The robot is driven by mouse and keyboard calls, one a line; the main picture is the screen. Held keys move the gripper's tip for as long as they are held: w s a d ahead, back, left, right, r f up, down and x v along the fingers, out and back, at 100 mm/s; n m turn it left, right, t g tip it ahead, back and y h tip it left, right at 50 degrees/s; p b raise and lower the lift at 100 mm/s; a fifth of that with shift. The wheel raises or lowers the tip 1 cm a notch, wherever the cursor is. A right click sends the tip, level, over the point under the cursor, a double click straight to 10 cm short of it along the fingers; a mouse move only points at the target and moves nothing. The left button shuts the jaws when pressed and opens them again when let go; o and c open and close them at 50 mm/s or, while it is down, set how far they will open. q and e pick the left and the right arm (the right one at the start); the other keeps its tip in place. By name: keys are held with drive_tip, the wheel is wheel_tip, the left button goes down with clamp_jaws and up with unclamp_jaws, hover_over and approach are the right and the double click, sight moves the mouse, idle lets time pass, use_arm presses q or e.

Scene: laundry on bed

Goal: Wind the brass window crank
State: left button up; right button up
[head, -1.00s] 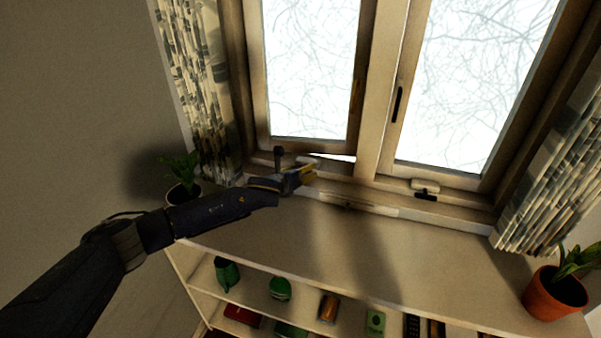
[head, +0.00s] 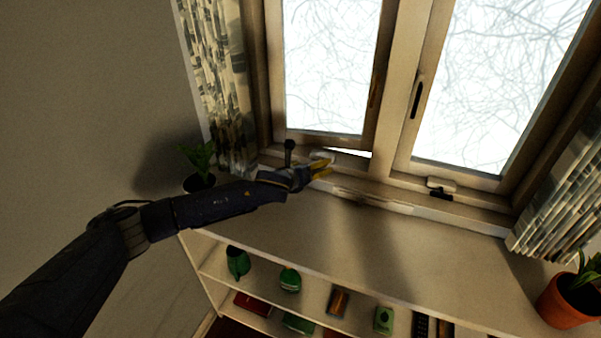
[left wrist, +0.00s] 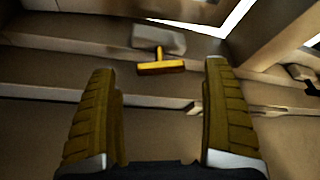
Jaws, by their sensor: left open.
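The brass crank (left wrist: 160,64) shows in the left wrist view as a yellow-brown T-shaped handle below a pale housing (left wrist: 158,38) on the sill of the left window. My left gripper (left wrist: 160,85) is open, with one yellow-padded finger on each side of the view and the crank beyond and between them. I see no contact with the crank. In the head view my left gripper (head: 320,170) is at the foot of the left window (head: 327,65) and hides most of the crank. That window stands slightly ajar at its bottom edge. My right gripper is not in view.
A second pale housing with a dark handle (head: 441,188) sits under the right window. Curtains hang on both sides. Potted plants stand at the left (head: 198,165) and right (head: 568,300) of the shelf top (head: 330,235), whose middle is clear.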

use_arm(q)
drive_tip(key=v, duration=0.9)
